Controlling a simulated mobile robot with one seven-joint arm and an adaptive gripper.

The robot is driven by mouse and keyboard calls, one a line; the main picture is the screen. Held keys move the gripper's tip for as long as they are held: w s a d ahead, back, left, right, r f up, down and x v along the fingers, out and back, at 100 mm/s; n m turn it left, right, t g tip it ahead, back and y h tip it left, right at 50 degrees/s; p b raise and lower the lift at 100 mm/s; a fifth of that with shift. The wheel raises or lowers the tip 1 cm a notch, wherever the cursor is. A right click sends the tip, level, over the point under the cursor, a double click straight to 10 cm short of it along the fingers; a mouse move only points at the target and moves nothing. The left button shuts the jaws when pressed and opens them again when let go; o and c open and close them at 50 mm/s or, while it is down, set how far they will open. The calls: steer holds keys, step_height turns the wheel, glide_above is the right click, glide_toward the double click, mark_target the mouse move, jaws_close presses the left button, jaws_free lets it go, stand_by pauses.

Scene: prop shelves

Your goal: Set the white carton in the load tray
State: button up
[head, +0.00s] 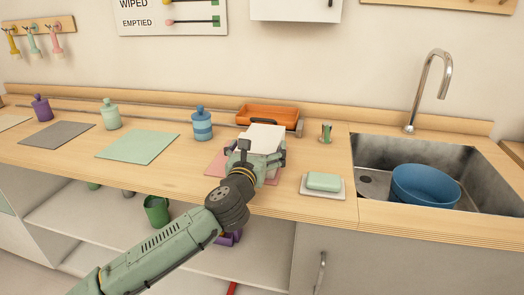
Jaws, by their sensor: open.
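The white carton (264,134) stands on the counter, just beyond my gripper and in front of the orange tray. Its lower part is hidden by my gripper. The orange load tray (268,111) is at the back of the counter; the carton covers part of its front. My gripper (260,150) is open, close to the near side of the carton. I cannot tell whether its fingers are around the carton or touching it.
A pink mat (215,165) lies under my gripper. A blue striped bottle (202,124) is to the left, and a soap dish (322,187) and small metal-green post (326,132) to the right. The sink (370,150) holds a blue basin (425,186). A green mat (138,146) is bare.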

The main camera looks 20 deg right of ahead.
steer(key=shift+c, duration=0.6)
steer(key=c, duration=1)
steer(key=shift+r, duration=0.2)
